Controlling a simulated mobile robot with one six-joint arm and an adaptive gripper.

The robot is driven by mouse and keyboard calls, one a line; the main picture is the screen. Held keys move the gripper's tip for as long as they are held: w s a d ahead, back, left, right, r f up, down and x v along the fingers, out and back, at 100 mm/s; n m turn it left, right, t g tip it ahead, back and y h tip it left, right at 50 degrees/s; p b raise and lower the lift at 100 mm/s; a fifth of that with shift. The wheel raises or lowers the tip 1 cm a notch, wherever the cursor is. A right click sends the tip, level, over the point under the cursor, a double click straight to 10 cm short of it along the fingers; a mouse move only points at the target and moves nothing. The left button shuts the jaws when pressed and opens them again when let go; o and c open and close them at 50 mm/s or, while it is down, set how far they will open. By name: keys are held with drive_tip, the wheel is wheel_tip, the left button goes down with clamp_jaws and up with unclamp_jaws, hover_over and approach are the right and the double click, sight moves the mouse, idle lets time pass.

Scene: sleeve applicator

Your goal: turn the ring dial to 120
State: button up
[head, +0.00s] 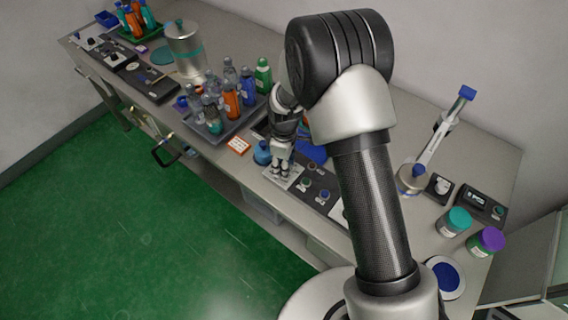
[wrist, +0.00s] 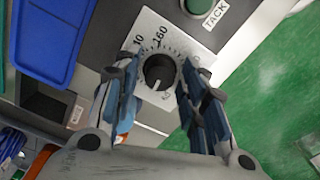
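The ring dial (wrist: 160,71) is a dark round knob on a white plate (wrist: 148,28) with a printed scale; "160" is readable near its upper edge. A pale mark shows on the knob's lower side, but its exact reading is unclear. My gripper (wrist: 157,80) is open, with one finger to each side of the knob. A gap shows between the left finger and the knob; the right finger is close, and I cannot tell whether it touches. In the head view my gripper (head: 281,168) points down over the white plate (head: 284,180), hiding the knob.
A green button (wrist: 198,6) labelled "TACK" sits beside the dial. A blue tray (wrist: 52,38) lies to the left. In the head view, a rack of bottles (head: 222,122) and a blue round flask (head: 262,153) stand left of my gripper. Green floor lies beyond the front edge.

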drive_tip(key=c, duration=0.7)
drive_tip(key=shift+c, duration=0.2)
drive_tip(key=shift+m, duration=0.3)
drive_tip(key=m, duration=0.3)
drive_tip(key=shift+m, duration=0.4)
drive_tip(key=m, duration=0.3)
drive_tip(key=shift+m+p, duration=0.3)
drive_tip(key=m, duration=0.3)
drive_tip(key=shift+a+m, duration=0.1)
drive_tip(key=shift+m, duration=2)
